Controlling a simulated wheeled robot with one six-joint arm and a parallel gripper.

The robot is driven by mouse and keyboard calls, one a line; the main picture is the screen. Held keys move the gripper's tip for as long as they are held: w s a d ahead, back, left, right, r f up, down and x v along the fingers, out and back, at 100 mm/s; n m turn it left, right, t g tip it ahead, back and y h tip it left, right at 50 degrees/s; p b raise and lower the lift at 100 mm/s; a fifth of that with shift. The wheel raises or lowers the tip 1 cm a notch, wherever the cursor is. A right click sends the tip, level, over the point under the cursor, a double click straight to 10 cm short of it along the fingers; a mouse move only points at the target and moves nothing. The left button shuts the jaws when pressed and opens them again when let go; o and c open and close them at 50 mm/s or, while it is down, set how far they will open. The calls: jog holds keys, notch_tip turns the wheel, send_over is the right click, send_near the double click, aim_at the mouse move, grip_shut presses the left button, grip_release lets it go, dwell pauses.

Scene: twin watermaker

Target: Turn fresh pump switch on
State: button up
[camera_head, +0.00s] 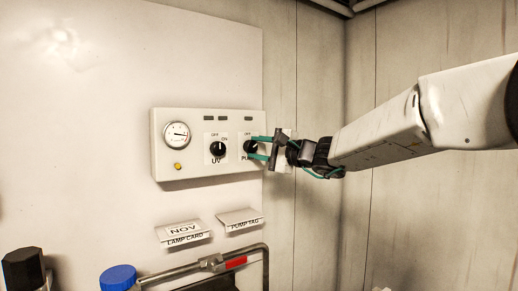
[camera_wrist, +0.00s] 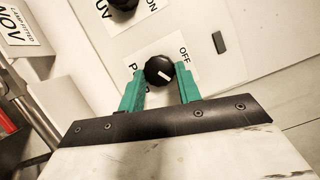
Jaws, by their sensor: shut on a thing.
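The fresh pump switch is a round black knob (camera_head: 251,147) on the right of a white control box (camera_head: 190,181). A label partly reading "PU" and "OFF" is behind it. My gripper (camera_head: 262,148) reaches it from the right, with a green finger on either side. In the wrist view the same knob (camera_wrist: 159,71) sits between the tips of my gripper (camera_wrist: 159,78), which is shut on it. A short white mark shows on its face; which position it points to is hard to tell. The ON word is hidden.
A second black knob (camera_head: 217,149) marked UV is just left. A gauge (camera_head: 177,135) and a yellow button (camera_head: 178,166) are further left on the box. Below are a lamp card (camera_head: 184,233), a pump tag (camera_head: 240,219), a pipe with a red handle (camera_head: 236,263) and a blue cap (camera_head: 118,277).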

jog(key=shift+f, duration=0.1)
dwell(0.3)
jog(key=o, duration=1)
jog(key=shift+c, duration=0.2)
jog(key=shift+d, duration=0.1)
jog(key=v, duration=0.7)
jog(key=shift+s+d, duration=0.25)
